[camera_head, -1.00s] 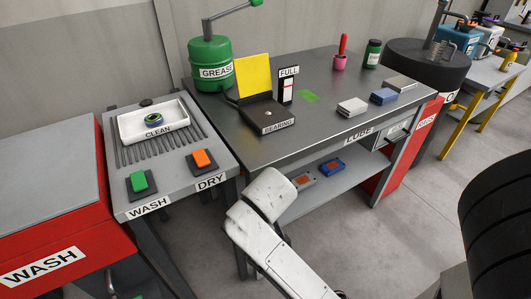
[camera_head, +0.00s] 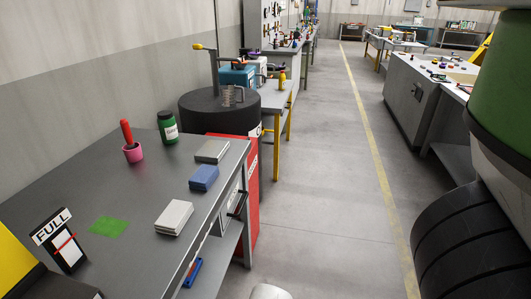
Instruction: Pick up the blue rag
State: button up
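The blue rag (camera_head: 204,178) is a small folded block lying on the dark metal workbench (camera_head: 75,187), near its right edge. It lies in a row between a whitish-grey rag (camera_head: 174,217) on the near side and a greenish-grey rag (camera_head: 212,151) on the far side, apart from both. Nothing covers it. My gripper is not in view. Only a small white piece of my arm shows at the bottom edge, right of the bench.
A FULL sign (camera_head: 60,240) and green patch (camera_head: 108,226) are nearer. A black drum (camera_head: 215,110) stands beyond the bench. The floor aisle (camera_head: 325,160) is clear.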

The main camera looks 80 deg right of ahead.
aim_at(204, 178)
jog(key=i+j+z, duration=0.1)
jog(key=z, duration=0.3)
jog(key=i+j+z, duration=0.15)
jog(key=z, duration=0.25)
jog(key=j+z, duration=0.2)
jog(key=z, duration=0.2)
jog(key=i+j+z, duration=0.1)
jog(key=z, duration=0.25)
jog(key=j+z, duration=0.35)
jog(key=j, duration=1.15)
jog(key=k+l+u, duration=0.15)
jog(key=l+u, duration=0.15)
jog(key=k+l+u, duration=0.15)
jog(key=u, duration=0.15)
jog(key=l, duration=0.1)
